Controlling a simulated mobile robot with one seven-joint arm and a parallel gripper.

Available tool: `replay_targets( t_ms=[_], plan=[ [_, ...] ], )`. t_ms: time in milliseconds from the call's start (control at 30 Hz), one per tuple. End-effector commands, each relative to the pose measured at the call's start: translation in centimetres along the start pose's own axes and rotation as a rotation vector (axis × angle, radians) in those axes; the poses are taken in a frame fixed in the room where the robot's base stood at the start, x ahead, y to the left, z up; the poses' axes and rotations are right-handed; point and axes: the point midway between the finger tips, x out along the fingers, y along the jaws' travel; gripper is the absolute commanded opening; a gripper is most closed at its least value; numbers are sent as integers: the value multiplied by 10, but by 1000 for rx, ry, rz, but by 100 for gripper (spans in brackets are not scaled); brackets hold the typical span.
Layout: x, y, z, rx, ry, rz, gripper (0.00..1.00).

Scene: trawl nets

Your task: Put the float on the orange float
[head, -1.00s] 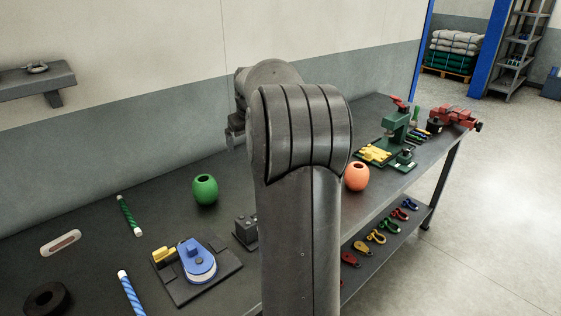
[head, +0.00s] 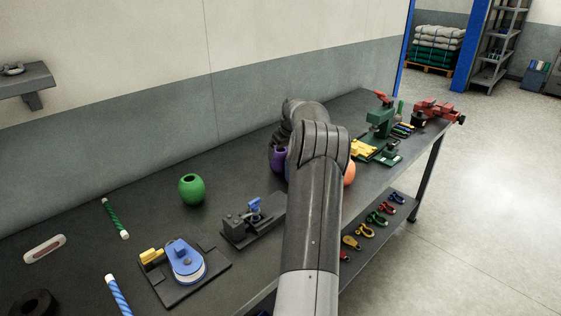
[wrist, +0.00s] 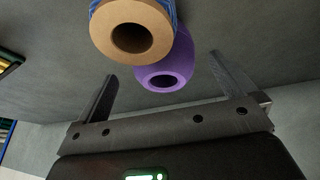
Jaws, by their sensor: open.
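A green float (head: 191,189) with a dark hole on top stands on the bench left of my arm. The orange float (head: 349,173) is mostly hidden behind my arm, with only its right side showing. A purple float (head: 279,158) shows partly just left of my arm. In the wrist view, the purple float (wrist: 166,66) lies between and beyond the fingers of my gripper (wrist: 165,68), its hole facing the camera. My gripper is open and its jaws hold nothing. In the head view, my arm hides most of the gripper.
A tan spool with blue twine (wrist: 112,45) is close beside the purple float. On the bench are a blue-topped fixture (head: 186,262), a grey fixture (head: 250,224), rope pieces (head: 115,218), a green press (head: 380,122) and a red vise (head: 438,112). Shackles lie on the lower shelf.

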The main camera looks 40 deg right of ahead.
Motion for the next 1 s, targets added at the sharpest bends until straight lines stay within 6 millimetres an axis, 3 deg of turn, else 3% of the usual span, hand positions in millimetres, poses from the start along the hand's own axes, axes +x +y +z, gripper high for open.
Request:
replay_targets(
  t_ms=[500,733,1000],
  plan=[
    [59,-4,-4,1,1,0,100],
    [61,-4,-4,0,2,1,100],
    [61,-4,-4,0,1,1,79]
  ],
)
